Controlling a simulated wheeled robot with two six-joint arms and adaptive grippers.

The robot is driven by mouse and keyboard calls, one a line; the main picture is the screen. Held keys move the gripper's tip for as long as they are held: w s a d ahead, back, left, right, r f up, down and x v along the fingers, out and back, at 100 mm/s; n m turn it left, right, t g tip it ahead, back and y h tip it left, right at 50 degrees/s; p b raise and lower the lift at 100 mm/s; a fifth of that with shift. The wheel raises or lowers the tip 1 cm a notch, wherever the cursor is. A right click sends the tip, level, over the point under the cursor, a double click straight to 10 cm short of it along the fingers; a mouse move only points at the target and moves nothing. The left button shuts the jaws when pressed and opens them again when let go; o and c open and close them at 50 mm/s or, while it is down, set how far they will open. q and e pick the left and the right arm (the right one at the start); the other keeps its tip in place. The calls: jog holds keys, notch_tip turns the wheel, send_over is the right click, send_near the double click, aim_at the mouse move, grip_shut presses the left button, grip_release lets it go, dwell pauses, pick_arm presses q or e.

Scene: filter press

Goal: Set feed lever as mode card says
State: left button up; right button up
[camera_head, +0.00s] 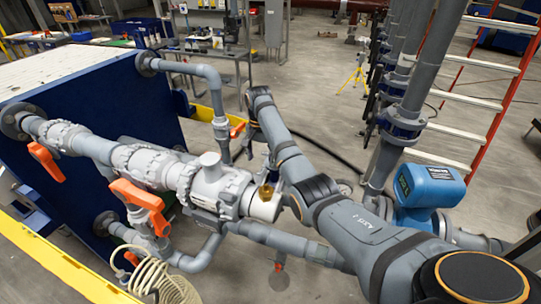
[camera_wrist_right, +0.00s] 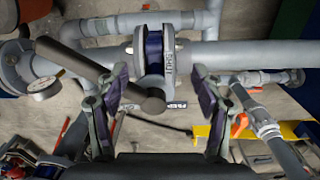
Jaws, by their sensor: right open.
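In the right wrist view, my right gripper (camera_wrist_right: 160,85) is open, with one finger on each side of the picture's middle. Orange levers (camera_head: 140,200) show on the grey pipework in the head view. No mode card is recognisable. My left gripper is not in view.
A blue meter (camera_head: 430,185) stands by vertical pipes at right. A pressure gauge (camera_wrist_right: 42,87) is left of the valve.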

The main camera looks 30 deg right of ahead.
jog(key=s+d+n, duration=0.1)
jog(key=d+n, duration=0.1)
jog(key=n, duration=0.1)
jog(key=s+d+n, duration=0.2)
jog(key=d+n, duration=0.1)
jog(key=s+d+n, duration=0.2)
jog(key=n, duration=0.1)
jog(key=shift+d+r+n, duration=0.25)
jog(key=shift+n, duration=0.05)
jog(key=shift+s+d+f+n+b, duration=0.1)
jog(key=shift+d+f+n+b, duration=0.3)
jog(key=shift+d+n, duration=0.4)
jog(key=f, duration=0.6)
jog(key=shift+s+a+f+b, duration=0.1)
jog(key=shift+a+b, duration=0.25)
jog(key=shift+a, duration=0.05)
jog(key=shift+f, duration=0.2)
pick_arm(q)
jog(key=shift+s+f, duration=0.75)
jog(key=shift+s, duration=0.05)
pick_arm(e)
jog(key=shift+d, duration=0.1)
grip_shut()
